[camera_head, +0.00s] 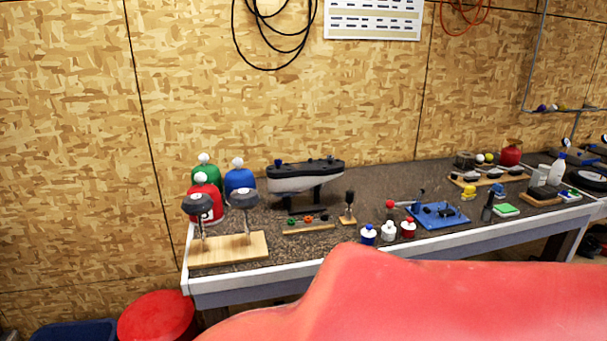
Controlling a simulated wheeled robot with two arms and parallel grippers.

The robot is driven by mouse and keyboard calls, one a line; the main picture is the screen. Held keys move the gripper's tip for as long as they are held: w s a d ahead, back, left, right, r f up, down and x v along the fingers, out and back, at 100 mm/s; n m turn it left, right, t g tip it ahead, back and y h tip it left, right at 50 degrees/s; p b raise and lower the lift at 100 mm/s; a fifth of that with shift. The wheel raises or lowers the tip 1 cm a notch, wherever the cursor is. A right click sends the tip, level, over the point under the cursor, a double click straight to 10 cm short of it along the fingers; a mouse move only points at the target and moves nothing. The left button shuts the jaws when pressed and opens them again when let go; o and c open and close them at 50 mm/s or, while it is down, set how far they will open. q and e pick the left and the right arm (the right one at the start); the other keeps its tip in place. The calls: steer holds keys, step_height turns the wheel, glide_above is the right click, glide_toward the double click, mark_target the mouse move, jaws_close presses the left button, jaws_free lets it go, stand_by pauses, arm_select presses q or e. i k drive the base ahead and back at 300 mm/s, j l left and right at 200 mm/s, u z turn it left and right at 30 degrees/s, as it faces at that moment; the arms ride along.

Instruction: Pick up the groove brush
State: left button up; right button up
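No thing can be told for certain as the groove brush at this size. A small upright dark-handled tool (349,203) stands on a wooden block near the middle of the workbench (300,244). Another dark upright tool (488,207) stands farther right, beside a green-topped block (506,210). A blue tray (455,222) between them holds small dark items, too small to name. Neither of my grippers is in view.
A large smooth red shape (430,300) fills the lower right foreground and hides the bench's front there. Headcovers (240,182), a wooden stand (228,250) and small bottles (388,233) crowd the bench. A red round-topped object (157,318) is at lower left.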

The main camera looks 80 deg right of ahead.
mark_target(469, 195)
steer(key=z, duration=3.75)
